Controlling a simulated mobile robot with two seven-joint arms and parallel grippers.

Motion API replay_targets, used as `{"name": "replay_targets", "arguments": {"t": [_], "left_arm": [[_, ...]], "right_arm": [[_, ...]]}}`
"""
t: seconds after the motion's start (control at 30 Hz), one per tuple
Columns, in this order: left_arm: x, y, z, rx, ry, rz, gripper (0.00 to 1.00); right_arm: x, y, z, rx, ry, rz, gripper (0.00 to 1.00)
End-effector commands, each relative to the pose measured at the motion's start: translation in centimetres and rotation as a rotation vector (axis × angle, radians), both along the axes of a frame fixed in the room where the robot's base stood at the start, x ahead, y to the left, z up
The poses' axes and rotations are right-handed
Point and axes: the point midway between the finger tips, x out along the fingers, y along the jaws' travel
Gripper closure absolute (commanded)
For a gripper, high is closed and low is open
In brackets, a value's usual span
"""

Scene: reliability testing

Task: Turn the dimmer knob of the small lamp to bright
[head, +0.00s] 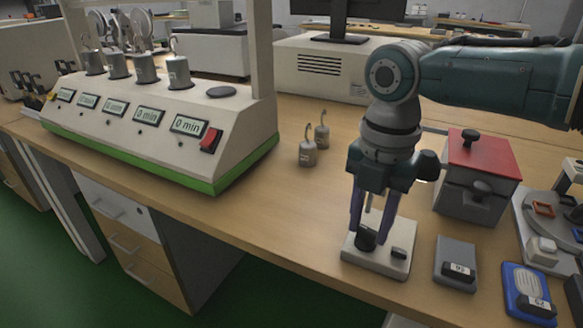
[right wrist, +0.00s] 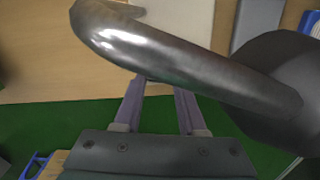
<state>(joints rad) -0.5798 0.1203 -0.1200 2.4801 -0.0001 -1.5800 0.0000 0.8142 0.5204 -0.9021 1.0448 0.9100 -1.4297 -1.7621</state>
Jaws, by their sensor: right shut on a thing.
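The small lamp has a pale square base (head: 396,262) near the front edge of the bench. In the right wrist view, a shiny bent metal tube (right wrist: 190,62) crosses in front of the gripper (right wrist: 162,82) and hides the fingertips and knob. The knob's setting cannot be read. My left gripper is not in view.
A grey box with a red lid (head: 483,160) stands right of the gripper. A grey device (head: 455,258) and a blue device (head: 524,283) lie right of the lamp. Two small hooked weights (head: 308,153) stand left. A large test machine (head: 215,165) stands farther left.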

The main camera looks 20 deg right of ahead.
Motion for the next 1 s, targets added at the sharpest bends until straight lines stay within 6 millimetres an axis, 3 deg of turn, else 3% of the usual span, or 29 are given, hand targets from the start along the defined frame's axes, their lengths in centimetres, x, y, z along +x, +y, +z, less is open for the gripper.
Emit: {"name": "replay_targets", "arguments": {"t": [0.7,0.73,1.0], "left_arm": [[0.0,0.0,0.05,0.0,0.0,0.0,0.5],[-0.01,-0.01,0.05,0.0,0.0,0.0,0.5],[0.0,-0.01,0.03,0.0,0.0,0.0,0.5]], "right_arm": [[0.01,0.14,0.12,0.004,0.0,0.074,1.0],[0.01,0.14,0.12,0.004,0.0,0.074,0.57],[0.01,0.06,0.07,0.002,0.0,0.073,0.3]]}}
